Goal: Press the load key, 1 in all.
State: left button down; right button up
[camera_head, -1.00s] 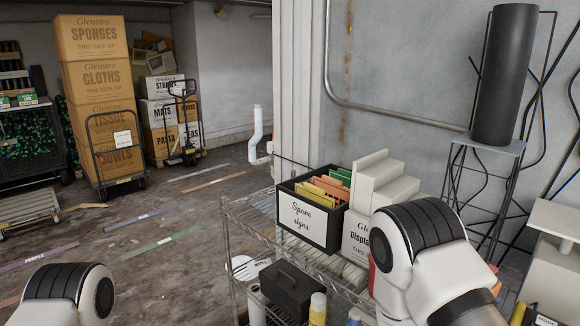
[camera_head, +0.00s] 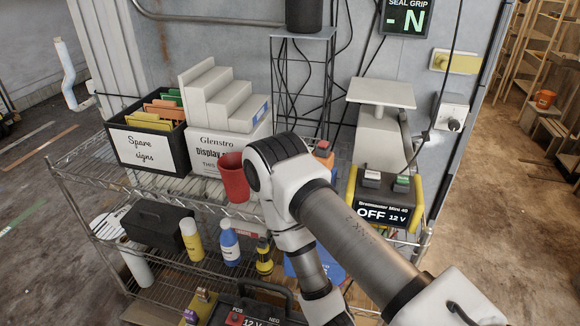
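No key marked as load is legible. A yellow and black device (camera_head: 385,212) stands at the right end of the wire shelf; its display reads "OFF" and "12 V". A dark case (camera_head: 255,306) marked "POS", "NEG" and "12 V" is at the bottom edge, partly cut off. My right arm crosses in front of the shelf and hides part of it. Neither of my grippers is in view.
A red cup (camera_head: 233,178), a spare signs box (camera_head: 149,150) and a display carton (camera_head: 222,143) stand on the wire shelf. Bottles and a black toolbox (camera_head: 152,226) are below. A scale-like stand (camera_head: 380,92) is behind the device. A seal grip sign (camera_head: 405,17) reads "-N".

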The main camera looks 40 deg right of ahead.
aim_at(323, 144)
jog(key=z, duration=1.25)
